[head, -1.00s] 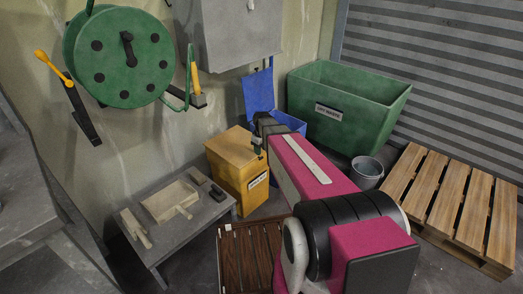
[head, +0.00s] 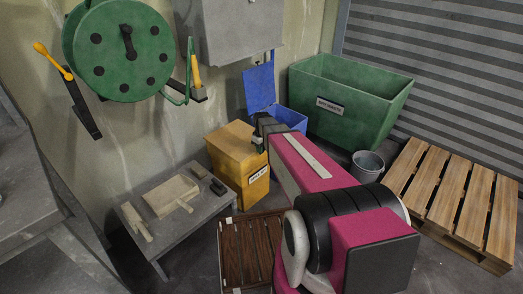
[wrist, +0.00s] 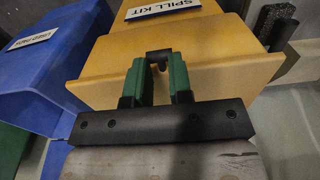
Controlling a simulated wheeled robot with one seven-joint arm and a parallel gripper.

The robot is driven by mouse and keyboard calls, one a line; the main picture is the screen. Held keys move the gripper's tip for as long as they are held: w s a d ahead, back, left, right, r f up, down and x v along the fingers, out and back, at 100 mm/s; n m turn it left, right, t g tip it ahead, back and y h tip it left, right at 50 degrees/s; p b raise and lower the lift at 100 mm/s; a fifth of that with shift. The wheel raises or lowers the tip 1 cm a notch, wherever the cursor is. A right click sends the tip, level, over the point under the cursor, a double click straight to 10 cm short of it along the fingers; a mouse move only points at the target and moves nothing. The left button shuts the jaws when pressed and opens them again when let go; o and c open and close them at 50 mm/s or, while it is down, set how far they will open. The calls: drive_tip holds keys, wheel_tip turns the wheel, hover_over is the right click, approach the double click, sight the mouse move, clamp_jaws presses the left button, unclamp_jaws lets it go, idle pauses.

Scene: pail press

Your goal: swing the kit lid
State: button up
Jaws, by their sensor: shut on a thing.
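The spill kit is a yellow box with a white label on its front; it stands left of the blue bin in the head view. Its yellow lid (head: 231,142) covers the top, and I cannot tell whether it is slightly raised. In the wrist view the yellow lid (wrist: 205,60) fills the middle, with the SPILL KIT label above it. My gripper (wrist: 158,60) has its green fingers shut on a small dark handle (wrist: 158,54) at the lid. In the head view my gripper (head: 259,145) is mostly hidden by my arm.
A blue bin (head: 292,119) with its lid raised stands close behind the kit. A green waste bin (head: 370,100), grey bucket (head: 367,167) and wooden pallet (head: 450,205) are to the right. A low grey table (head: 175,225) with tools is at the left.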

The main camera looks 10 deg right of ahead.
drive_tip(key=shift+w+r, duration=0.1)
drive_tip(key=shift+r, duration=0.4)
clamp_jaws()
wheel_tip(320, 180, up, 7)
drive_tip(key=shift+w+a, duration=0.35)
drive_tip(key=shift+o, duration=2.1)
unclamp_jaws()
